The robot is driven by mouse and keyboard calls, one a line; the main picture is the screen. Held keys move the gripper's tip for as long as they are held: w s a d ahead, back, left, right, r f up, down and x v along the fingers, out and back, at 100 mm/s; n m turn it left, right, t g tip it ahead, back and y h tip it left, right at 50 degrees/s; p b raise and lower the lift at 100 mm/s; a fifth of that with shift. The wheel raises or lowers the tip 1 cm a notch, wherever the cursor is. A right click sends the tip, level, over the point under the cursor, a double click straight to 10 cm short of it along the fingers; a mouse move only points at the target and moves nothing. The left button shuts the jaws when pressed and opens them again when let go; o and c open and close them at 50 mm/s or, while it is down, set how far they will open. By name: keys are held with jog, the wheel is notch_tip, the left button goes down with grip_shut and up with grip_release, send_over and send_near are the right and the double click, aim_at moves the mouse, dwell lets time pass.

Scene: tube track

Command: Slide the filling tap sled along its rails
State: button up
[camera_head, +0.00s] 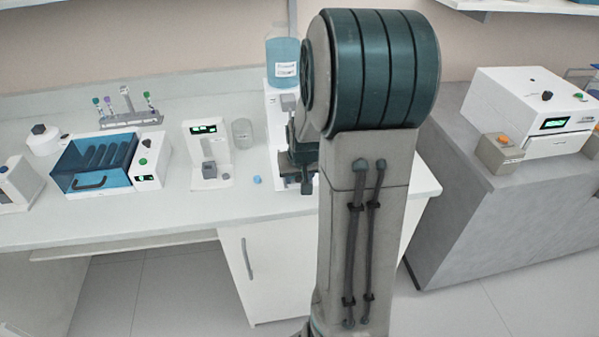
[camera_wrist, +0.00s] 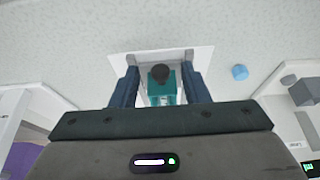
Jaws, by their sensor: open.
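The sled, a small teal block (camera_wrist: 162,92) with a round dark knob (camera_wrist: 159,73) on top, sits on a white base (camera_wrist: 205,53) in the wrist view. Grey strips that look like rails flank it. My gripper (camera_wrist: 160,77) is open, with one dark blue finger on each side of the teal block. Small gaps seem to show beside the block; whether either finger touches it I cannot tell. In the head view my arm hides the sled, and only part of my gripper shows beside the white filling stand (camera_head: 272,110) with its blue bottle (camera_head: 283,62).
A small blue cap (camera_head: 257,180) lies on the white counter (camera_head: 270,205); it also shows in the wrist view (camera_wrist: 240,72). A white device with a green display (camera_head: 205,150) and a clear jar (camera_head: 242,132) stand left of the stand. A blue-lidded box (camera_head: 95,160) is farther left.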

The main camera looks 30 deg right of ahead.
jog(key=v, duration=1.3)
jog(key=shift+r, duration=0.4)
jog(key=shift+s, duration=0.15)
